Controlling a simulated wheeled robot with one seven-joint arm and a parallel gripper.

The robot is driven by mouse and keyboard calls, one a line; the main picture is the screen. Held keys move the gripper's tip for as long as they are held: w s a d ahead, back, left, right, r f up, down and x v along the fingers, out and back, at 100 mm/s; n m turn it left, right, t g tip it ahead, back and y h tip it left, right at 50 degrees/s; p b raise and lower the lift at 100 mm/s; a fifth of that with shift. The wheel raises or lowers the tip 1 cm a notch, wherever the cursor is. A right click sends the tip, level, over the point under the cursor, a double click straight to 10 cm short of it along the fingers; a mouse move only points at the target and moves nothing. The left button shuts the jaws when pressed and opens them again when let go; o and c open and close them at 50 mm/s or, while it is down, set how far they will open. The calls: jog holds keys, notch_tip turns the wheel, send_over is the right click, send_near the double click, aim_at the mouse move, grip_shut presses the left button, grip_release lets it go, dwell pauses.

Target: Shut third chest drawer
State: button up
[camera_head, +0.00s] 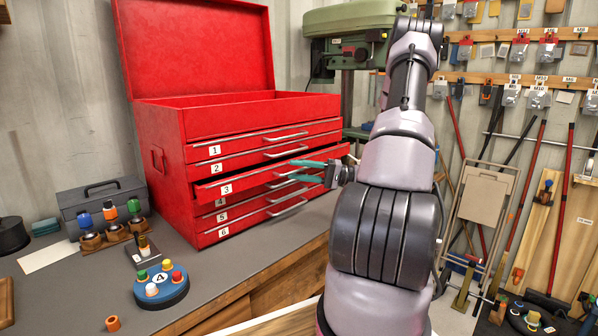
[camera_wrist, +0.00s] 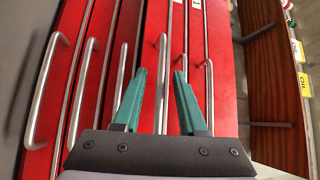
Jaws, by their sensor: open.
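The red tool chest (camera_head: 165,122) stands on the bench with its lid up and numbered drawers in front. The third drawer (camera_head: 250,182), labelled 3, sticks out beyond the other drawer fronts. My gripper (camera_head: 291,169) is in front of it with its teal fingers apart, pointing left at the drawer front. In the wrist view the fingers (camera_wrist: 160,74) appear on either side of the third drawer's handle (camera_wrist: 160,95). I cannot tell whether they touch it. The gripper is empty. The fingers hide part of the third drawer's front and handle in the head view.
The other drawers look shut. A round button box (camera_head: 160,288), a grey case (camera_head: 100,205) and screwdrivers in a holder (camera_head: 112,232) stand on the bench at left. A green drill press (camera_head: 352,30) is behind the chest. Tool racks line the right wall.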

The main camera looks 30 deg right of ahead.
grip_shut()
dwell(1.3)
